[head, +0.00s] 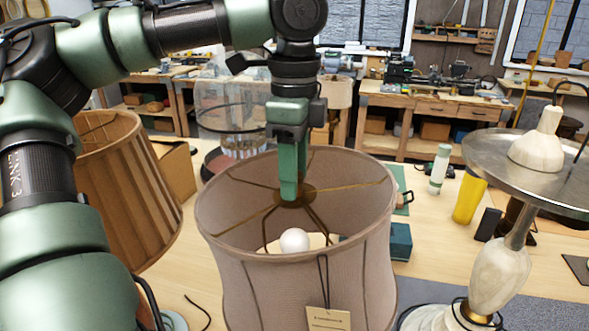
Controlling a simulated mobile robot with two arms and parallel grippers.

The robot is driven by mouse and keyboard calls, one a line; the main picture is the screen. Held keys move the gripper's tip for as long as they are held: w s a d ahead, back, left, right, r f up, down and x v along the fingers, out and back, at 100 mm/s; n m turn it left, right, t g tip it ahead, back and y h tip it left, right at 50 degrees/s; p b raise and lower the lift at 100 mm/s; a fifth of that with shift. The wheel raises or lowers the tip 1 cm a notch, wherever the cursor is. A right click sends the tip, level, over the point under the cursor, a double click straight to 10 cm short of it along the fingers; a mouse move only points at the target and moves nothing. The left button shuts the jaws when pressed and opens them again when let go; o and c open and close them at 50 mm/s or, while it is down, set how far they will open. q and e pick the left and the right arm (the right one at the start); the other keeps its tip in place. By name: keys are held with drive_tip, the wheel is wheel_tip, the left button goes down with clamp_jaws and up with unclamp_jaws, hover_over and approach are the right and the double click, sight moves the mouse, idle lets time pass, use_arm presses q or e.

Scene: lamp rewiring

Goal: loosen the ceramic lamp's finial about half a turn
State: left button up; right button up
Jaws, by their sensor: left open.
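A lamp with a pinkish-beige fabric shade (305,285) stands in front of me in the head view, open at the top. Inside it, thin brass spokes meet at a round brass hub (309,194), and a white bulb (294,240) sits below. My left gripper (290,196) points straight down into the shade's top, its green fingertips at the hub. It is open, with its fingers around or just over the hub's centre. The finial is hidden by the fingers, so I cannot tell whether they touch it. The lamp's body is hidden by the shade. My right gripper is out of view.
A brown pleated shade (125,190) stands at left, behind my left arm. At right is a pale marble-like lamp (500,270) with a wide metal disc (485,155). A yellow cylinder (468,199), a pale bottle (439,168) and a teal box (400,241) stand between.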

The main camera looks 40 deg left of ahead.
use_arm(q)
drive_tip(key=shift+f, duration=0.1)
drive_tip(key=shift+s+d, duration=0.15)
drive_tip(key=shift+d, duration=0.05)
drive_tip(key=c, duration=0.9)
drive_tip(key=shift+a, duration=0.1)
clamp_jaws()
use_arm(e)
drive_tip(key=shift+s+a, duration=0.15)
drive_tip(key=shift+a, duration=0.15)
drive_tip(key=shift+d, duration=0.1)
